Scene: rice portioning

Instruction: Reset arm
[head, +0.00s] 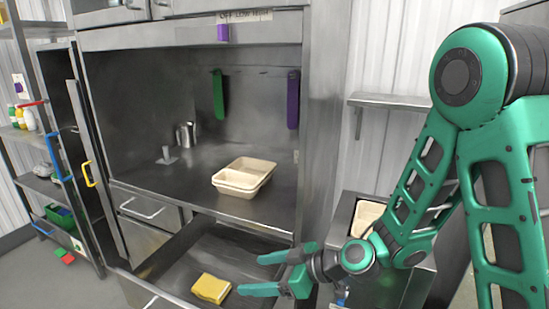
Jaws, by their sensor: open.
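My gripper (268,274) is green, open and empty, with its two fingers apart and pointing left. It is over the right side of a dark metal surface (187,251) below the counter. My green arm comes in from the right of the head view, bent at its joints. A yellow sponge-like block (211,288) lies on that surface, left of the fingertips and apart from them.
A beige divided tray (241,190) stands on the steel counter (205,157) in the alcove. Another beige container (365,218) sits in a steel stand at right, partly behind my arm. Green (218,94) and purple (293,99) items hang at the back. Shelves (30,135) stand far left.

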